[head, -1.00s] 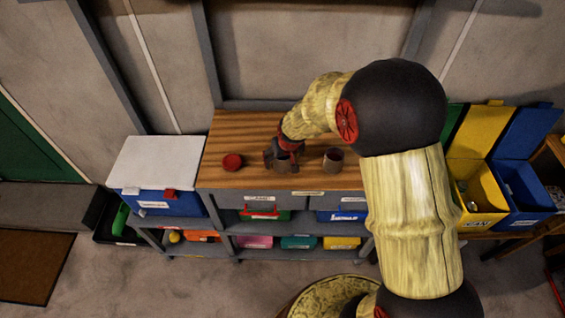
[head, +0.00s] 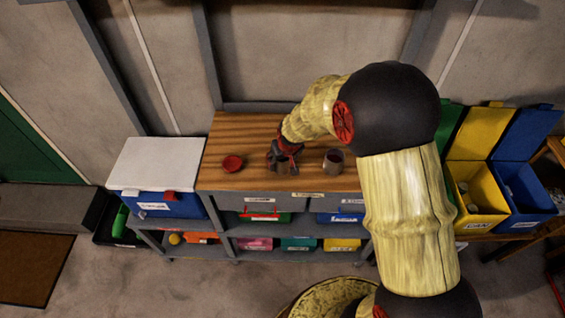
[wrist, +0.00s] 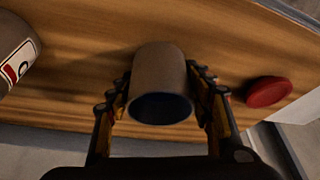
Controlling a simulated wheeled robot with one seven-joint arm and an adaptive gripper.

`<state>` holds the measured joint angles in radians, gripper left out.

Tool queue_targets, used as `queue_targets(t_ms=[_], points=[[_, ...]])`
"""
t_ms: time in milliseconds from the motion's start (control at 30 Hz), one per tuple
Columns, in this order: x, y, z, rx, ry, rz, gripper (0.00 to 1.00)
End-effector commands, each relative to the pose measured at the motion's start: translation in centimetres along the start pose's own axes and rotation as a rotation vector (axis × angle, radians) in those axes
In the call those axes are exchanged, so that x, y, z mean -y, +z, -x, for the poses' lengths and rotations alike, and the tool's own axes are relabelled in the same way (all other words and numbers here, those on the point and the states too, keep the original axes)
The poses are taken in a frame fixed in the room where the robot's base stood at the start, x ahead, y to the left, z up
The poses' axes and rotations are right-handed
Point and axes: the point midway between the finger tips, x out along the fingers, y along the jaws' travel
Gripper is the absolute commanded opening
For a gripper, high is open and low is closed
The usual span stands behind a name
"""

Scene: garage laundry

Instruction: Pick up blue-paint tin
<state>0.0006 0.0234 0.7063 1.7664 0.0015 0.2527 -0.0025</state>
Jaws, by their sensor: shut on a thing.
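The tin with dark blue inside (wrist: 160,80) stands between the two fingers of my gripper (wrist: 160,104) in the wrist view. It is a grey-brown cylinder with an open top. My gripper is shut on it, with a finger on each side. In the head view my gripper (head: 284,160) is over the wooden worktop, and it largely hides the tin. I cannot tell whether the tin touches the worktop.
A second tin (head: 333,161) stands to the right on the worktop (head: 225,183), its label showing in the wrist view (wrist: 14,55). A red round object (head: 232,163) lies to the left. A blue cooler with a white lid (head: 157,160) stands left of the bench.

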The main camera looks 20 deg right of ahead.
Motion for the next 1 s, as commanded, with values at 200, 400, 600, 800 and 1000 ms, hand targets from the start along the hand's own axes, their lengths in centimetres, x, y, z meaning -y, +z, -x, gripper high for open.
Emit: queue_targets(t_ms=[200, 400, 600, 800, 1000], points=[[0.0, 0.0, 0.0, 0.000, 0.000, 0.000, 0.22], [0.0, 0.0, 0.0, -0.001, 0.000, 0.000, 0.16], [0.0, -0.4, 0.7, -0.002, 0.000, 0.000, 0.16], [0.0, -1.4, 3.1, -0.003, 0.000, 0.000, 0.16], [2.1, -0.5, 8.0, -0.006, -0.002, 0.003, 0.16]])
